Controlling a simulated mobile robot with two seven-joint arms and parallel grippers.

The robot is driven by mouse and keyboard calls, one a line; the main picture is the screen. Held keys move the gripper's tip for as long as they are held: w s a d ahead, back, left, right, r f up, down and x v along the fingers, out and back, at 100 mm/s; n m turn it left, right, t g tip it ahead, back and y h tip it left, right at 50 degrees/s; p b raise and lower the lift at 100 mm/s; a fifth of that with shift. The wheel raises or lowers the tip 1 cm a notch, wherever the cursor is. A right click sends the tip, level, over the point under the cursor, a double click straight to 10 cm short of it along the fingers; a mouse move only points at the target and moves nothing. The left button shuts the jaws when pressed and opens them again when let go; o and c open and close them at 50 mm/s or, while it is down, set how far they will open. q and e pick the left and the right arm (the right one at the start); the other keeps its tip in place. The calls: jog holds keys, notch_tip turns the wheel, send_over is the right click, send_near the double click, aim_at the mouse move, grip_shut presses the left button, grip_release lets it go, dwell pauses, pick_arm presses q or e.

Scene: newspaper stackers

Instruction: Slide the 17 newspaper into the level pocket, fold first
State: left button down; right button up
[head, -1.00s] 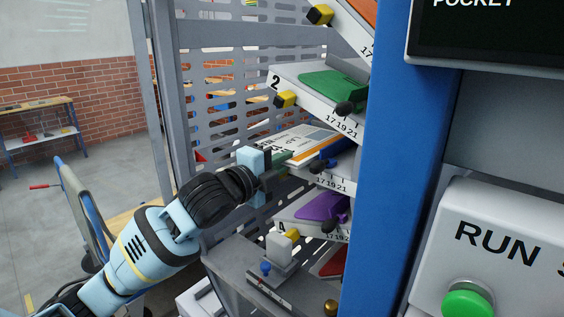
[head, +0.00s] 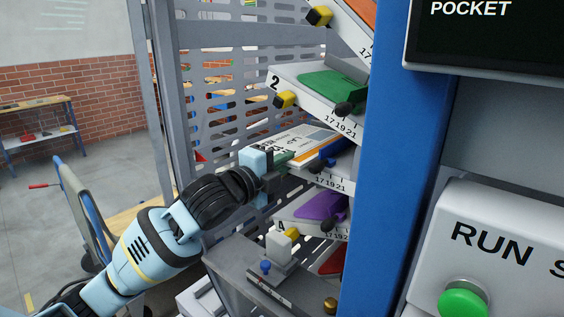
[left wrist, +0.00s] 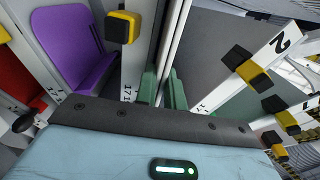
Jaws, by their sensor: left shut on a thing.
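The newspaper (head: 306,138) lies roughly flat in the pocket with the blue guide (head: 334,152), between the green-guide pocket above and the purple-guide pocket below. Its printed face shows, with an orange strip near the right side. My left gripper (head: 276,162) is shut on the newspaper's near edge at the pocket's mouth. In the left wrist view the green fingertips (left wrist: 162,90) pinch the thin newspaper edge (left wrist: 173,45). How deep the far edge sits, and the fold, are hidden. My right gripper is not in view.
Pocket 2 with its green guide (head: 333,83) is above, and a purple guide (head: 318,206) is below. A blue post (head: 392,150) stands right of the pockets, and a perforated panel (head: 225,110) stands behind.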

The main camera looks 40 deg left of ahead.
pick_arm(q)
jog(key=shift+d, duration=0.2)
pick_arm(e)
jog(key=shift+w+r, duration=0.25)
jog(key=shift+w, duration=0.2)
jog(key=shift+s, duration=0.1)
pick_arm(q)
jog(key=c, duration=1.4)
grip_release()
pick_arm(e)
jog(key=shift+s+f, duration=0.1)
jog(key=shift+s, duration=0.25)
pick_arm(q)
jog(key=s+p, duration=0.1)
jog(key=s, duration=0.6)
jog(key=shift+a, duration=0.3)
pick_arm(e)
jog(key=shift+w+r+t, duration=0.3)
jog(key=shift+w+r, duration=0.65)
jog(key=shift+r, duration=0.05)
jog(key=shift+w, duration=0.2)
